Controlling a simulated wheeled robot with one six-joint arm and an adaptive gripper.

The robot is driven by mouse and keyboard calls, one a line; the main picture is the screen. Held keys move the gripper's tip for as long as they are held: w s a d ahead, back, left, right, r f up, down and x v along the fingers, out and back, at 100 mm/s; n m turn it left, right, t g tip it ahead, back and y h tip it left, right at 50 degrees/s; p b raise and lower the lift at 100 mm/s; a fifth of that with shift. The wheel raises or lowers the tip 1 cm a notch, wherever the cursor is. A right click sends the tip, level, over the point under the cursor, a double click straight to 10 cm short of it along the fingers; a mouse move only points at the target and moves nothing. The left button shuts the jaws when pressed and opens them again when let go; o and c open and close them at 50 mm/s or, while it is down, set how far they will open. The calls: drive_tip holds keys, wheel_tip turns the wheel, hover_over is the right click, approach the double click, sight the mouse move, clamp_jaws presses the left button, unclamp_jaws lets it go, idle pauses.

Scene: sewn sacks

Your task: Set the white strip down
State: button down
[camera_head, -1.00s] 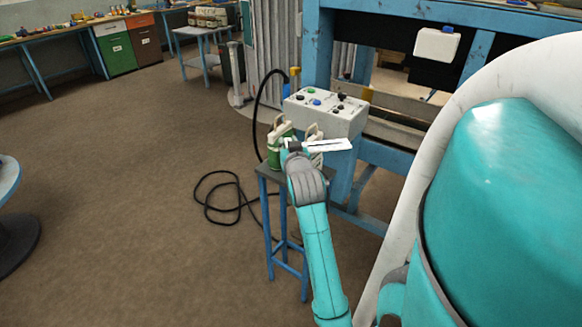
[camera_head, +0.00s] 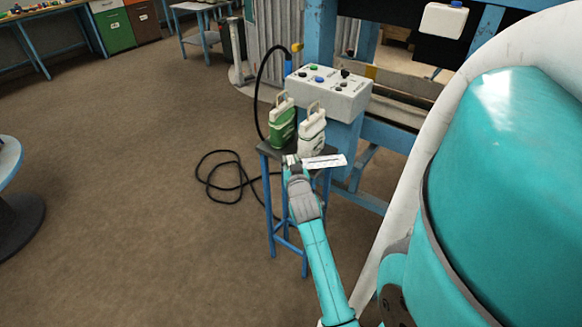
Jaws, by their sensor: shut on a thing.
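The white strip (camera_head: 326,161) is a thin, flat, pale piece that sticks out to the right from my gripper (camera_head: 292,161). My gripper is shut on its left end, at the front edge of a small stool with a dark top (camera_head: 268,148) and blue legs. The strip appears to be at about the height of the stool top. Whether it touches the top cannot be told. My gripper's fingers are small here and partly hidden by the wrist.
A green container (camera_head: 282,124) and a white container (camera_head: 312,133) stand on the stool just behind my gripper. A white control box (camera_head: 328,92) with buttons is behind them. A black cable (camera_head: 226,178) lies on the floor to the left. The floor at left is open.

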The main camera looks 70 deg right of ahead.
drive_tip(key=shift+f, duration=1.1)
drive_tip(key=shift+f, duration=0.1)
drive_tip(key=c, duration=0.9)
unclamp_jaws()
drive_tip(key=shift+c, duration=0.2)
